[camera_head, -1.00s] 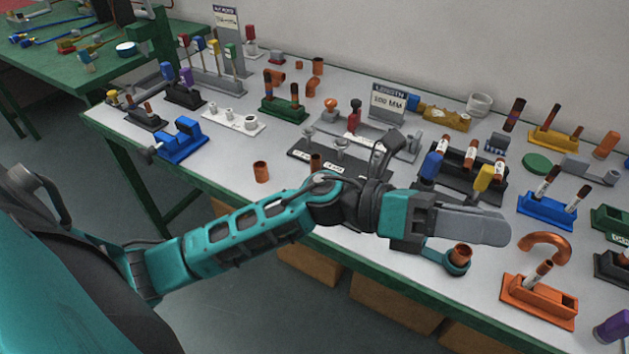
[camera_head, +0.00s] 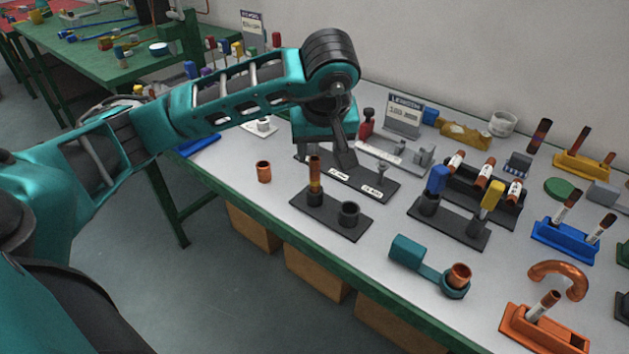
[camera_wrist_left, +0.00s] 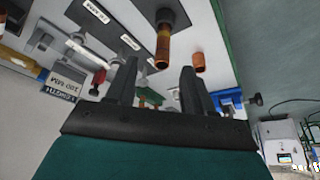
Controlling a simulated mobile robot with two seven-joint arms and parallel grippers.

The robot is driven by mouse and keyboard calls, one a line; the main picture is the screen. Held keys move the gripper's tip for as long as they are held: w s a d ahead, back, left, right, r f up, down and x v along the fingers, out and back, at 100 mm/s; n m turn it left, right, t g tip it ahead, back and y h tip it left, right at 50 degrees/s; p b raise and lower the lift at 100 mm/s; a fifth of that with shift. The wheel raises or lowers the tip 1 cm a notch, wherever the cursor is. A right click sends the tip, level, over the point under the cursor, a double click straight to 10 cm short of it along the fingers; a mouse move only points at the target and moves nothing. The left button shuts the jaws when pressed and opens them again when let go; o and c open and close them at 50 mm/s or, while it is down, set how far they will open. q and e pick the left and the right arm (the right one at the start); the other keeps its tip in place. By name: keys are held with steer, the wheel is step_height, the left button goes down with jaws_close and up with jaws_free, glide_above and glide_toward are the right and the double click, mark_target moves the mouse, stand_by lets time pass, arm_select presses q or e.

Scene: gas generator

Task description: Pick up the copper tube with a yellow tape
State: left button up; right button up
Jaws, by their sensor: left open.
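The copper tube with a yellow band (camera_head: 315,176) stands upright in one socket of a black two-socket stand (camera_head: 331,216). The stand's other socket is empty. My left gripper (camera_head: 323,153) is open, close to the tube's top and pointing down. In the left wrist view the tube (camera_wrist_left: 163,44) shows past my open left fingers (camera_wrist_left: 158,72), its free end in line with the gap between the fingertips. I cannot tell whether the tube is inside the gap. I see nothing held. My right gripper is out of view.
A short copper piece (camera_head: 264,171) stands alone to the left. A black stand with blue and yellow clips (camera_head: 450,226) and a teal holder with a copper fitting (camera_head: 407,251) are to the right. A grey fixture (camera_head: 395,153) lies behind. The table's green front edge is near.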

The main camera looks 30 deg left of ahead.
mark_target(314, 173)
arm_select(q)
steer(key=x, duration=0.4)
steer(key=shift+w+f, duration=0.1)
steer(key=shift+f, duration=0.2)
steer(key=x, duration=0.5)
steer(key=shift+a, duration=0.3)
steer(key=c, duration=0.9)
